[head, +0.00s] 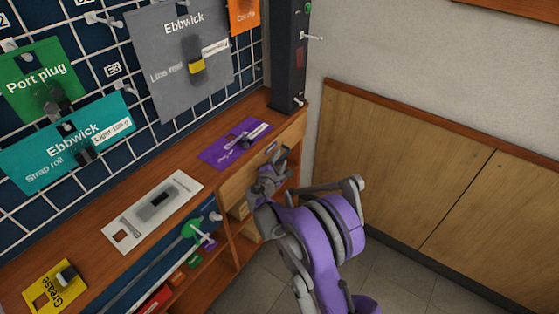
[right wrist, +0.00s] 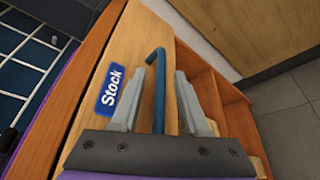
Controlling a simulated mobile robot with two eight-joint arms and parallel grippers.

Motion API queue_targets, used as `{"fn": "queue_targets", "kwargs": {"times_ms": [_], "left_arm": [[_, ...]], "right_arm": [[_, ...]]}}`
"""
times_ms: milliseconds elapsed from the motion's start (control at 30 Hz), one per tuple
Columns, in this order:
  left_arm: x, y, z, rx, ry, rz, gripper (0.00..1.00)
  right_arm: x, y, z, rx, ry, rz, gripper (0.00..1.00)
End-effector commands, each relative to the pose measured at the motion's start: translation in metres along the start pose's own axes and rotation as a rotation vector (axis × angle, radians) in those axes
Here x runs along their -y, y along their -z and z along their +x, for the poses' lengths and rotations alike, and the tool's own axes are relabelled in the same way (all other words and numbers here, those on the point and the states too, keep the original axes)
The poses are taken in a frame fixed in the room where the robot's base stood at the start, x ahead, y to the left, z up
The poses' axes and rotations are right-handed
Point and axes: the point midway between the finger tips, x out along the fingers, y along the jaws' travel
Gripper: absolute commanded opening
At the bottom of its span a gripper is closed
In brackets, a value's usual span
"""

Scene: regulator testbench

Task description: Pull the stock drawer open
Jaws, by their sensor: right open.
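The stock drawer's pale wood front (head: 237,184) is under the right end of the workbench top, and it looks closed. In the right wrist view, the drawer front (right wrist: 140,35) carries a blue "Stock" label (right wrist: 111,91) and a blue bar handle (right wrist: 158,90). My right gripper (head: 279,160) is at the drawer front. In the right wrist view, my right gripper (right wrist: 160,73) is open, with the handle showing between its two fingers. I cannot tell whether either finger touches it. My left gripper is not in view.
The workbench top (head: 85,252) holds a purple card (head: 234,143), a white tray (head: 153,211) and a yellow Grease card (head: 55,287). Open shelves (head: 235,236) lie below the drawer. A dark post (head: 287,55) stands at the bench's end. Floor (head: 400,280) is clear at right.

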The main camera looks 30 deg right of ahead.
Motion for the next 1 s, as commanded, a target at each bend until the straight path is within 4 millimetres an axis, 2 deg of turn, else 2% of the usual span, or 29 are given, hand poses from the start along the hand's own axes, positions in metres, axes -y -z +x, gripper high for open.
{"fn": "queue_targets", "kwargs": {"times_ms": [67, 300, 333, 1000], "left_arm": [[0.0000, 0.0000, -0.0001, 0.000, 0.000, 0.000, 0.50], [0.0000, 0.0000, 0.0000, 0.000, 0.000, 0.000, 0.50], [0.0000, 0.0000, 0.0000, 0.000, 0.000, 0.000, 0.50], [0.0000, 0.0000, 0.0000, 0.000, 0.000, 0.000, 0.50]], "right_arm": [[0.0000, 0.0000, -0.0002, 0.000, 0.000, 0.000, 0.45], [0.0000, 0.0001, -0.0004, 0.000, 0.000, 0.000, 0.02], [0.0000, 0.0001, -0.0004, 0.000, 0.000, 0.000, 0.00], [0.0001, 0.0002, -0.0006, 0.000, 0.000, 0.001, 0.00]]}}
